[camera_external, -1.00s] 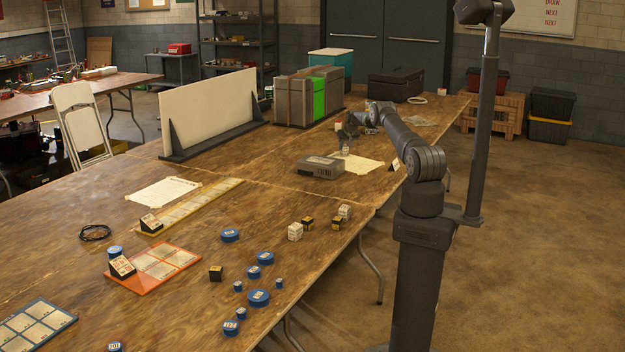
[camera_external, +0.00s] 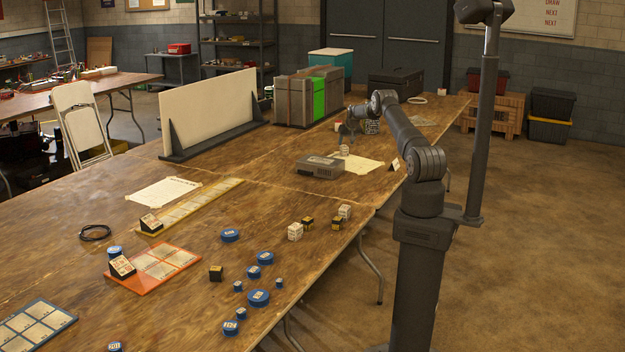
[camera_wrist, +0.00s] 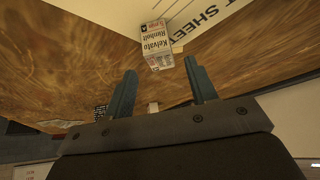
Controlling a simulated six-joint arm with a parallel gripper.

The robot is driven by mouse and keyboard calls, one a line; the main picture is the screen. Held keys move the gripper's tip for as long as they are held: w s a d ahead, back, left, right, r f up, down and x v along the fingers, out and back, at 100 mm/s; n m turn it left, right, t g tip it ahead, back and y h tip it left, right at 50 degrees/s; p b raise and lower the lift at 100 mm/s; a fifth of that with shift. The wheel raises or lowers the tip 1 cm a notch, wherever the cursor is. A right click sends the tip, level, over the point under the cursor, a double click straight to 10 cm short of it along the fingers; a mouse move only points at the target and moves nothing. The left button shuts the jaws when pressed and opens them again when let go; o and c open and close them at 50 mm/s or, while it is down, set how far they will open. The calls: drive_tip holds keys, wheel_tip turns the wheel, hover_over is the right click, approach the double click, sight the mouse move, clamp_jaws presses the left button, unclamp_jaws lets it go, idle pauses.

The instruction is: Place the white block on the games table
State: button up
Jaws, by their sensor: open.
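A white block with dark print (camera_wrist: 157,45) is in front of my gripper (camera_wrist: 160,90) in the wrist view, between and just beyond the fingertips. My gripper is open, and no contact with the block shows. In the external view a small white block (camera_external: 344,150) is just below my gripper (camera_external: 346,136), by a paper sheet (camera_external: 362,164). Two more white blocks, one (camera_external: 295,231) and another (camera_external: 345,212), stand at the near right part of the long wooden table (camera_external: 230,275). I cannot tell which surface is the games table.
A grey box (camera_external: 320,167) lies close to my gripper on its left. Black blocks and blue round pieces (camera_external: 258,297) are scattered at the near end. An orange board (camera_external: 155,268) is left of them. A white upright panel (camera_external: 208,110) stands behind.

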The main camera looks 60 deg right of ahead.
sight(346, 147)
drive_tip(key=v, duration=0.7)
drive_tip(key=shift+s+r, duration=0.15)
drive_tip(key=shift+r, duration=0.2)
drive_tip(key=shift+o, duration=0.5)
drive_tip(key=shift+s+a+r, duration=0.15)
drive_tip(key=shift+a+r, duration=0.05)
drive_tip(key=shift+r, duration=0.05)
drive_tip(key=shift+a, duration=0.1)
drive_tip(key=s+a+t+h, duration=0.2)
drive_tip(key=s+a, duration=0.1)
drive_tip(key=s, duration=0.1)
drive_tip(key=shift+a+x, duration=0.2)
drive_tip(key=shift+x, duration=4.1)
drive_tip(key=shift+a+x, duration=0.15)
drive_tip(key=shift+x, duration=4.15)
drive_tip(key=shift+w+f, duration=0.1)
drive_tip(key=shift+f, duration=0.1)
drive_tip(key=c, duration=1.1)
